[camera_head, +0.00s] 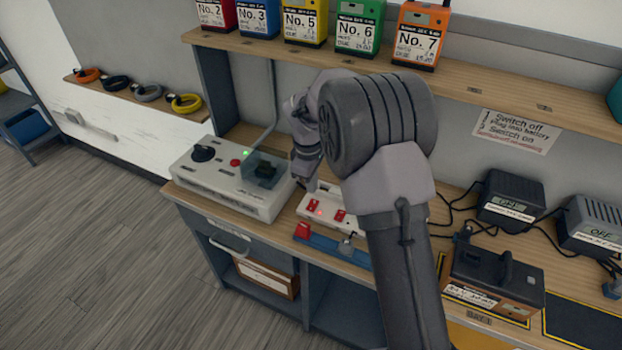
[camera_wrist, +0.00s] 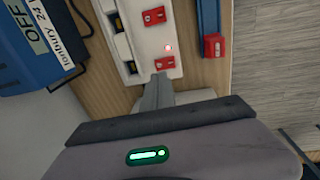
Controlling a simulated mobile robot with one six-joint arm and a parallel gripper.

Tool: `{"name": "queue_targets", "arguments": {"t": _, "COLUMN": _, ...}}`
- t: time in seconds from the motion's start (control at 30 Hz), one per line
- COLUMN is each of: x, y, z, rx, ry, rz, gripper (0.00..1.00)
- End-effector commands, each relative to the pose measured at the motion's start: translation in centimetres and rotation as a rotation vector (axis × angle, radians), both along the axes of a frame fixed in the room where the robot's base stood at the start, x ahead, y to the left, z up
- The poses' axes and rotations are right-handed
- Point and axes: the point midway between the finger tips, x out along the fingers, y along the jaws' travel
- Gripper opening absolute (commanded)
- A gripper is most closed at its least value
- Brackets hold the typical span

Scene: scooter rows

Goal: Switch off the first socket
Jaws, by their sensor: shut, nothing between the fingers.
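A white socket strip (camera_head: 328,208) lies on the workbench, partly hidden by my arm. It also shows in the wrist view (camera_wrist: 140,36), with dark sockets along one side and red switches along the other. The red switch (camera_wrist: 165,62) nearest my gripper has a glowing red light (camera_wrist: 169,47) beside it. A second red switch (camera_wrist: 154,16) sits farther along; I see no lit light by it. My gripper (camera_wrist: 158,82) is shut and empty, its tips close to the nearest switch; contact cannot be told. In the head view my gripper (camera_head: 309,184) is over the strip's left end.
A grey control box (camera_head: 230,178) stands left of the strip. A blue bar (camera_head: 333,248) with a red block (camera_wrist: 214,45) runs along its front. Chargers (camera_head: 510,200) and a black battery (camera_head: 493,278) stand at right. Numbered batteries (camera_head: 305,22) line the shelf above.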

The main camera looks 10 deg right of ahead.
Motion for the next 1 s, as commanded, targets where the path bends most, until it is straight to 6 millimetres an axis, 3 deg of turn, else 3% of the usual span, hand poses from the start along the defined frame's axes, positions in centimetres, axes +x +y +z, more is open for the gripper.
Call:
{"name": "queue_targets", "arguments": {"t": 0.1, "x": 0.2, "y": -0.2, "z": -2.9, "rx": 0.001, "ry": 0.001, "rz": 0.0, "gripper": 0.0}}
{"name": "queue_targets", "arguments": {"t": 0.3, "x": 0.5, "y": -0.4, "z": -5.3, "rx": 0.0, "ry": 0.0, "rz": 0.0, "gripper": 0.0}}
{"name": "queue_targets", "arguments": {"t": 1.0, "x": 0.7, "y": -0.6, "z": -6.1, "rx": 0.001, "ry": 0.001, "rz": 0.0, "gripper": 0.0}}
